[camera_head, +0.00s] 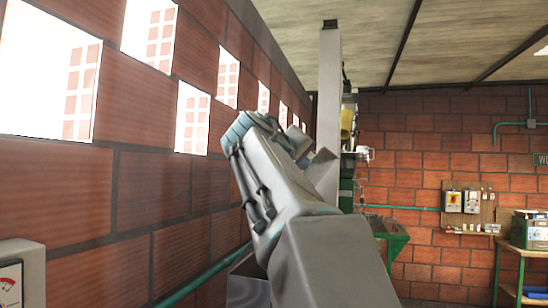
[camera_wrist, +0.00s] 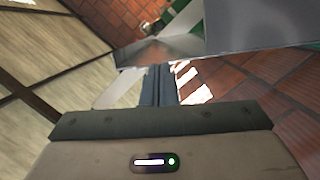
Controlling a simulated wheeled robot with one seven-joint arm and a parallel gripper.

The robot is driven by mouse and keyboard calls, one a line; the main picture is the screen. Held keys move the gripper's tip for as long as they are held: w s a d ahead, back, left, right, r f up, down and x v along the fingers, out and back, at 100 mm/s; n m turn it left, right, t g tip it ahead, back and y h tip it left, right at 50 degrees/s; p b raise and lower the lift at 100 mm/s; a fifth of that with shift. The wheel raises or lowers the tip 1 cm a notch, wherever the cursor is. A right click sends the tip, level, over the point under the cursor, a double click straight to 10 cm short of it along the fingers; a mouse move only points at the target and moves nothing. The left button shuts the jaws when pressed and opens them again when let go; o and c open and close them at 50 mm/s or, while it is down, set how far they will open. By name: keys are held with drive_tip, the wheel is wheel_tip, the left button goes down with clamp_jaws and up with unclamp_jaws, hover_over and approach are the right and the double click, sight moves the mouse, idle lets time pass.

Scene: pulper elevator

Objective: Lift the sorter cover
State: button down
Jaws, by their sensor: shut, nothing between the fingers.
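In the wrist view, my gripper (camera_wrist: 159,86) has its two dark fingers together with nothing between them. A grey metal sheet (camera_wrist: 262,24) with a straight lower edge fills the upper right, just beyond the fingertips. It may be the sorter cover, but I cannot be sure. Whether the fingertips touch it or are apart, I cannot tell. In the head view my arm rises through the middle and hides much of the machine behind it. The fingers cannot be made out there.
A tall grey column (camera_head: 329,85) stands behind my arm, with a yellow part (camera_head: 347,121) beside it. A green hopper (camera_head: 395,243) is lower right. A brick wall (camera_head: 150,190) with openings runs close on the left. A gauge box (camera_head: 18,272) sits lower left. A workbench (camera_head: 528,246) stands far right.

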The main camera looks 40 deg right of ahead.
drive_tip(key=shift+s+d+f+g, duration=0.2)
drive_tip(key=shift+d+f+g, duration=0.2)
drive_tip(key=shift+g, duration=0.1)
drive_tip(key=shift+s, duration=0.1)
drive_tip(key=f+b, duration=0.1)
drive_tip(key=s+d+f+b, duration=0.1)
drive_tip(key=b, duration=0.1)
drive_tip(key=shift+s+d+m+t, duration=0.15)
drive_tip(key=shift+s+m+t, duration=0.1)
drive_tip(key=shift+m+t, duration=0.15)
drive_tip(key=shift+w, duration=0.1)
